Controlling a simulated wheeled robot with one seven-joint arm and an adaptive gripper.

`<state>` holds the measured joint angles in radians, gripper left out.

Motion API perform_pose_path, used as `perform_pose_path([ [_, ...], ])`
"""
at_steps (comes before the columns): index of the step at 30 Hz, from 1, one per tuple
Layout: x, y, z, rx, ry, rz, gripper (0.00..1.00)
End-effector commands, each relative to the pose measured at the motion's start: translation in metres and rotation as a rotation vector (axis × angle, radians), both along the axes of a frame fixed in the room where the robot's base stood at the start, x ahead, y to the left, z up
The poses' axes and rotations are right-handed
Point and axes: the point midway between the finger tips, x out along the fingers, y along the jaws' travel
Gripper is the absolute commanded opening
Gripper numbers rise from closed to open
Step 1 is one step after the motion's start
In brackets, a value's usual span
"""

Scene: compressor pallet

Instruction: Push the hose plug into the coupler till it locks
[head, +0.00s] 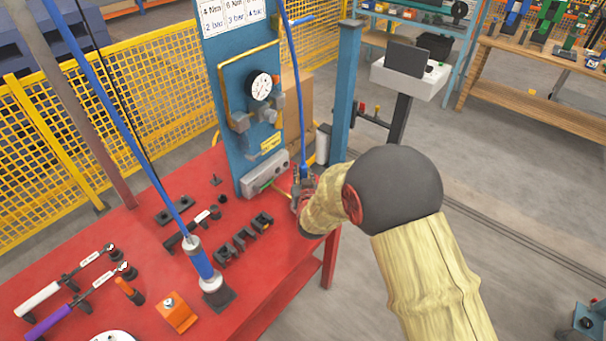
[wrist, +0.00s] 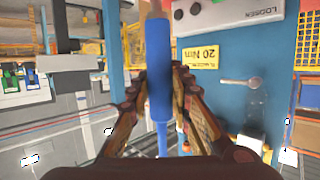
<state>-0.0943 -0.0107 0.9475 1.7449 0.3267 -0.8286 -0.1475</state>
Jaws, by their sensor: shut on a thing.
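My gripper (head: 303,188) is at the right of the blue panel's foot, above the red table's edge. In the wrist view my gripper (wrist: 158,82) is shut on a thick blue sleeve of the hose plug (wrist: 158,50), one finger on each side. The thin blue hose (wrist: 162,138) runs on from the sleeve. In the head view the blue hose (head: 295,85) hangs down from above into my gripper. A grey block (head: 264,174) sits at the panel's foot, just left of my gripper. I cannot make out the coupler surely, nor whether the plug touches it.
The blue panel (head: 233,95) carries a round gauge (head: 260,86) and valves. The red table (head: 150,240) holds torque tools, black holders (head: 243,238) and an orange block (head: 176,311). A blue and silver hanging tool (head: 200,262) stands at the front. A blue post (head: 345,90) rises behind my gripper.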

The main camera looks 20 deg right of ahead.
Motion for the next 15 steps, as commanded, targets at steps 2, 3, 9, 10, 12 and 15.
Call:
perform_pose_path([
  [2, 0.0002, 0.0001, -0.0017, 0.000, -0.001, 0.000, 0.00],
  [3, 0.0002, 0.0001, -0.0025, 0.000, -0.001, 0.000, 0.00],
  [9, 0.0002, 0.0001, -0.0060, 0.000, -0.001, 0.000, 0.00],
  [10, 0.0003, 0.0001, -0.0066, 0.000, -0.001, 0.000, 0.00],
  [12, 0.0003, 0.0000, -0.0079, 0.000, -0.001, 0.000, 0.00],
  [15, 0.0002, 0.0000, -0.0097, 0.000, -0.001, 0.000, 0.00],
])
